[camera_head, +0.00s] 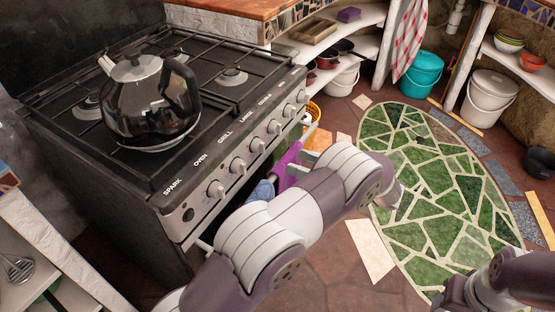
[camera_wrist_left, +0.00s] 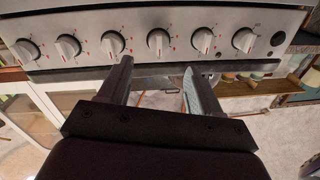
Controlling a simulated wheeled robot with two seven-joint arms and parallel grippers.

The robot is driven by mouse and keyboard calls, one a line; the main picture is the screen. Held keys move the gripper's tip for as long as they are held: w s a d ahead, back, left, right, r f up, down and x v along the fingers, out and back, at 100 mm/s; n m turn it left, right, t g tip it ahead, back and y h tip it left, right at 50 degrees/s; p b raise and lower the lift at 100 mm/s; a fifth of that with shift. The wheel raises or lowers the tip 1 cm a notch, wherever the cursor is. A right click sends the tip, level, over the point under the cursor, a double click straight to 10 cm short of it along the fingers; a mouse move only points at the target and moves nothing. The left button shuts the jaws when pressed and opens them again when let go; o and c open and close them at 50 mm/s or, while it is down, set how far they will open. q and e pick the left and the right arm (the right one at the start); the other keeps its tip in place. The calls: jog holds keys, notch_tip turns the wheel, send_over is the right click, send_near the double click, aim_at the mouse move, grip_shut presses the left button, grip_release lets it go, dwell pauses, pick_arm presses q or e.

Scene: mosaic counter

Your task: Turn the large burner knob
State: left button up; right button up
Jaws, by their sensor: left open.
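The large burner knob (camera_head: 257,145) is on the stove's front panel, below the label LARGE, in the middle of a row of white knobs. In the left wrist view the panel looks upside down, and this knob (camera_wrist_left: 158,40) sits beyond and between my fingertips. My left gripper (camera_head: 303,163) is open and empty in front of the panel, below knob height in the picture. Its two fingers (camera_wrist_left: 152,80) point at the panel in the wrist view, with a visible gap to the knob. Part of my right arm shows at the bottom right of the head view; its fingers do not show.
A shiny kettle (camera_head: 150,105) stands on the stove top (camera_head: 232,100). Neighbouring knobs (camera_head: 238,166) sit close on either side. A purple cloth (camera_head: 287,166) hangs below the panel near my left gripper. A green mosaic (camera_head: 440,190) covers open floor to the right.

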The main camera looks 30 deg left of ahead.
aim_at(259, 147)
pick_arm(q)
jog(key=a+b, duration=0.1)
jog(key=a, duration=0.9)
jog(key=shift+w, duration=0.1)
jog(key=c, duration=1)
jog(key=shift+c, duration=0.2)
